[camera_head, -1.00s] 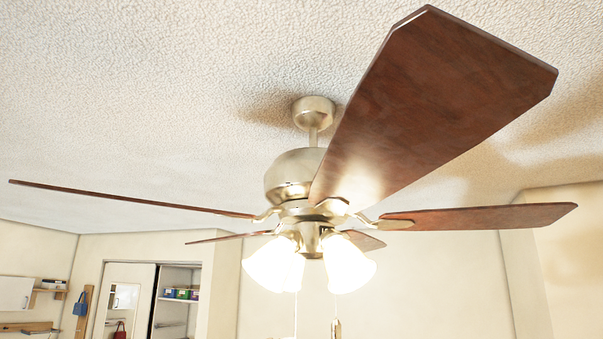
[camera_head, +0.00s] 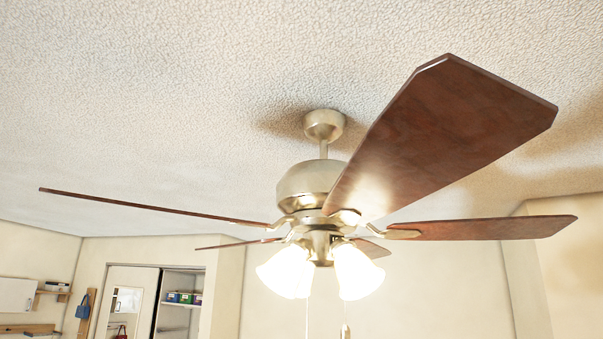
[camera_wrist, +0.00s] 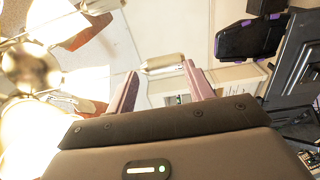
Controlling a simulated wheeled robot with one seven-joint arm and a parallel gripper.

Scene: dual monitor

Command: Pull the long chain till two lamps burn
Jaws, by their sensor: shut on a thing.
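The ceiling fan's light kit shows in the head view with two glowing shades, a left lamp (camera_head: 287,272) and a right lamp (camera_head: 357,272). A thin pull chain (camera_head: 308,312) hangs below the left lamp. A metallic pull fob (camera_head: 346,332) shows below and between the lamps, cut by the bottom edge. In the wrist view my gripper (camera_wrist: 161,72) is shut on a pale cylindrical fob (camera_wrist: 163,63) held between its fingertips. I cannot tell which chain this fob belongs to. Other shades are washed out by glare at the wrist view's left. My gripper is not in the head view.
Wooden fan blades (camera_head: 455,130) spread around the brass motor housing (camera_head: 308,183) under the textured ceiling. A shelf niche (camera_head: 180,305) and a blue bag (camera_head: 84,305) are in the far left background. A black and purple item (camera_wrist: 248,42) shows in the wrist view.

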